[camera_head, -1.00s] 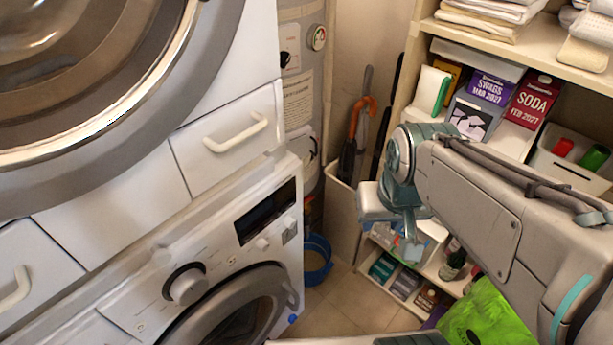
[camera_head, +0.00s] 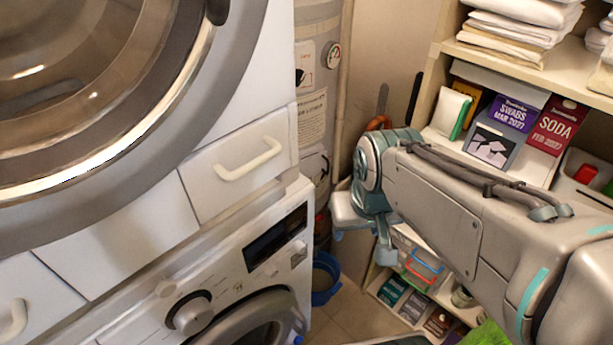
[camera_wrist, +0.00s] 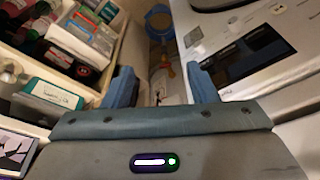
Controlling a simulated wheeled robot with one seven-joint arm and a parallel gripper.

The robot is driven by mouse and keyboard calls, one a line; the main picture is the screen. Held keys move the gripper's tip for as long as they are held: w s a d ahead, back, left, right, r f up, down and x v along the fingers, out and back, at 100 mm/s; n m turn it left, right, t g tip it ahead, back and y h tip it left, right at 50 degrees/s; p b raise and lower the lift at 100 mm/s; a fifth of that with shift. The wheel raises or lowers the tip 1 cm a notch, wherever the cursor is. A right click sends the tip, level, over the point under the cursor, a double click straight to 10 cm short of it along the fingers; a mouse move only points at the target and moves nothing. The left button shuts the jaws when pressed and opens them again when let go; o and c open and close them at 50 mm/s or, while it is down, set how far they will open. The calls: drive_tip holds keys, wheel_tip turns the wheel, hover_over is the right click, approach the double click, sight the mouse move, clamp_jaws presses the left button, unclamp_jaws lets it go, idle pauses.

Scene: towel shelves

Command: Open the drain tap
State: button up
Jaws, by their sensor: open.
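The water heater (camera_head: 312,95) stands in the back corner behind the stacked machines. A small reddish part shows low on it in the head view, but it is too small to tell whether it is the drain tap. In the wrist view, a small orange part (camera_wrist: 167,70) shows beyond the fingers, near the blue bucket (camera_wrist: 160,22). The bucket (camera_head: 325,278) is on the floor below the heater. My gripper (camera_wrist: 161,78) is open and empty, pointing down into this corner. In the head view my wrist hides part of the corner and most of the gripper.
The washing machine (camera_head: 215,285) and the dryer above it (camera_head: 125,225) close off the left. A shelf (camera_head: 455,65) with towels (camera_head: 515,25), boxes and bottles stands close on the right. A narrow strip of tiled floor (camera_head: 345,320) is free between them.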

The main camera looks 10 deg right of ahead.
sight(317, 218)
drive_tip(key=o, duration=0.4)
drive_tip(key=shift+w+d+f+b, duration=0.3)
drive_tip(key=shift+w+f, duration=0.2)
drive_tip(key=shift+w, duration=0.25)
drive_tip(key=w+d+f+t+h+b, duration=0.1)
drive_tip(key=w+d+f+t+b, duration=0.2)
drive_tip(key=w+f+b, duration=0.6)
drive_tip(key=w+d+f+t+b, duration=0.25)
drive_tip(key=w+f+b, duration=0.55)
drive_tip(key=f, duration=0.4)
drive_tip(key=w+a+f+n+t+y+b, duration=0.15)
drive_tip(key=w+f+b, duration=0.25)
drive_tip(key=f+b, duration=0.45)
drive_tip(key=w+a+f+n+t+y+b, duration=0.1)
drive_tip(key=w+f+n+t+y+b, duration=0.15)
drive_tip(key=f+b, duration=0.6)
drive_tip(key=shift+m+t+y, duration=0.3)
drive_tip(key=shift+t+y, duration=0.05)
drive_tip(key=shift+y, duration=0.05)
drive_tip(key=b+x, duration=0.4)
drive_tip(key=x, duration=1)
drive_tip(key=shift+w+f, duration=0.1)
drive_tip(key=shift+w, duration=0.25)
drive_tip(key=c, duration=1)
